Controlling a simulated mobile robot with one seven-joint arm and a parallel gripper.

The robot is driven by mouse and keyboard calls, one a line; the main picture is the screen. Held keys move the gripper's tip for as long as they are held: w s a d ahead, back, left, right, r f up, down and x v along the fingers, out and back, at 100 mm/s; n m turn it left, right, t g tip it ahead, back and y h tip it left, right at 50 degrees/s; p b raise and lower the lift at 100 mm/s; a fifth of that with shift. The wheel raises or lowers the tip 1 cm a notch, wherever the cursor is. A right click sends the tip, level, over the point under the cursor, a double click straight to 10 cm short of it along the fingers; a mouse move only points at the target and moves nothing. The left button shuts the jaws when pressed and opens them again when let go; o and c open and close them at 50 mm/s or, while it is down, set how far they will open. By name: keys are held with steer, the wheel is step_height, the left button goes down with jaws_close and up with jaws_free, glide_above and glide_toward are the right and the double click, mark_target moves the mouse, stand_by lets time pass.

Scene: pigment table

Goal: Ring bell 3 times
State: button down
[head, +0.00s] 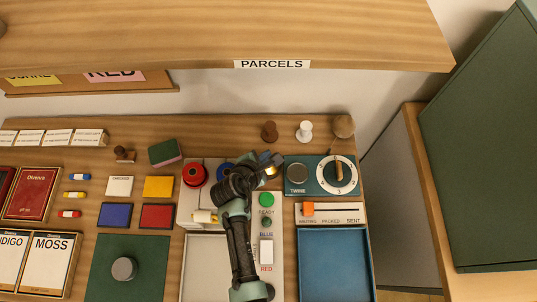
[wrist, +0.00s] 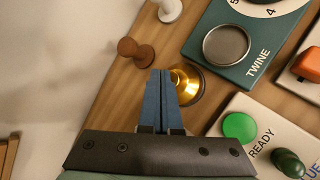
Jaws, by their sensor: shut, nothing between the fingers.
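The bell (wrist: 189,87) is a round golden dome on a dark base, in the wrist view just right of my fingertips. My gripper (wrist: 161,76) is shut with its blue fingers together and nothing between them. The fingers cover the left part of the bell; I cannot tell whether they touch it. In the head view my gripper (head: 268,160) is at the bell (head: 271,171), which shows only as a small golden patch, mostly hidden by the gripper.
A brown stamp (wrist: 136,52) and a white one (wrist: 170,9) stand close by. The twine panel (head: 298,188) with its dial (head: 322,171) is right of the bell. A green button (wrist: 240,127) sits on the READY panel. The PARCELS shelf (head: 215,64) overhangs the back.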

steer(key=shift+r, duration=0.3)
step_height(320, 180, up, 5)
steer(key=p, duration=0.5)
stand_by(0.4)
stand_by(2.2)
steer(key=r+m+y+p, duration=0.1)
steer(key=m+y, duration=0.1)
steer(key=m, duration=0.1)
steer(key=d+r+m+y+p, duration=0.1)
steer(key=m+y, duration=0.1)
steer(key=m, duration=0.2)
steer(key=r+m+y+p, duration=0.1)
steer(key=m, duration=0.3)
steer(key=shift+d+r+t+y+p, duration=0.2)
steer(key=shift+r+t+y+p, duration=0.1)
steer(key=shift+r+y+p, duration=0.1)
